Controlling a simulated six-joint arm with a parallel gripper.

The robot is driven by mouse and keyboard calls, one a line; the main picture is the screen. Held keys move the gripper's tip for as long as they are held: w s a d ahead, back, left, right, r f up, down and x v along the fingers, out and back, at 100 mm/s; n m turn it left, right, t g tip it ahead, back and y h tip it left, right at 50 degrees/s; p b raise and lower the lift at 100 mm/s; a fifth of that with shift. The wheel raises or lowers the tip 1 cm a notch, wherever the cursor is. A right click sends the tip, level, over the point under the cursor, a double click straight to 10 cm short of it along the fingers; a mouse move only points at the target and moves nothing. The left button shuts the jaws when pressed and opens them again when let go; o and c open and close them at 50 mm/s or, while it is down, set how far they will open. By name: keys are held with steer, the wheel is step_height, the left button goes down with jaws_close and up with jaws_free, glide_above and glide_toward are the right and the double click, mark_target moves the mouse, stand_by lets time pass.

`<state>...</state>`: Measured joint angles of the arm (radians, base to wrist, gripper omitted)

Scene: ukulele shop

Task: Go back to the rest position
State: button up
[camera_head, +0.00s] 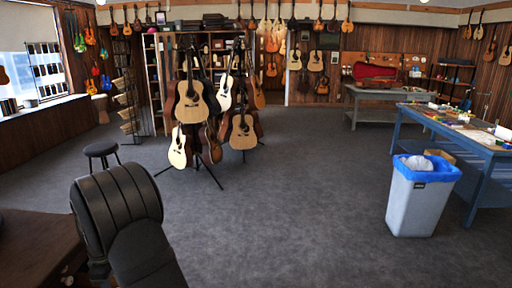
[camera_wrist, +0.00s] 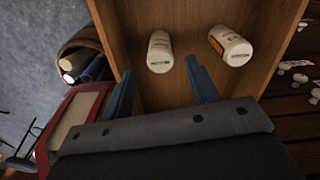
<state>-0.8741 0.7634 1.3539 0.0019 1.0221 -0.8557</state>
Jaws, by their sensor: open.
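My gripper (camera_wrist: 163,90) shows in the wrist view, with its two blue fingers apart and nothing between them. Beyond the fingertips is an open wooden box or drawer (camera_wrist: 190,18), seen from above. Two white bottles lie in it: one bottle (camera_wrist: 160,52) is ahead of the gap between the fingers, and another bottle (camera_wrist: 231,45) with an orange mark is further right. The fingers appear apart from both bottles. In the head view my dark arm rises at the lower left, and my gripper is out of sight there.
A brown surface (camera_head: 30,240) is at the lower left, beside my arm. A black stool (camera_head: 101,150) stands behind it. A guitar stand (camera_head: 205,165), a bin with a blue liner (camera_head: 418,205) and a blue workbench (camera_head: 470,140) stand further off. The grey floor between is clear.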

step_height(320, 180, up, 4)
steer(key=shift+f, duration=0.15)
step_height(320, 180, down, 13)
steer(key=shift+r, duration=0.2)
step_height(320, 180, up, 10)
steer(key=shift+f, duration=0.1)
steer(key=shift+w+d+r, duration=0.25)
steer(key=shift+w+d, duration=0.1)
steer(key=shift+w, duration=0.1)
steer(key=w+d+f+m, duration=0.3)
steer(key=w+d+m, duration=0.5)
steer(key=w+d, duration=0.8)
steer(key=s+d+f+m, duration=0.2)
steer(key=d+m, duration=0.1)
steer(key=d, duration=0.8)
steer(key=s+d+f+m, duration=0.2)
steer(key=d+f+m, duration=0.1)
steer(key=d, duration=0.9)
steer(key=s+d+f+m, duration=0.2)
steer(key=d+m, duration=0.3)
steer(key=d, duration=0.7)
steer(key=shift+f, duration=0.75)
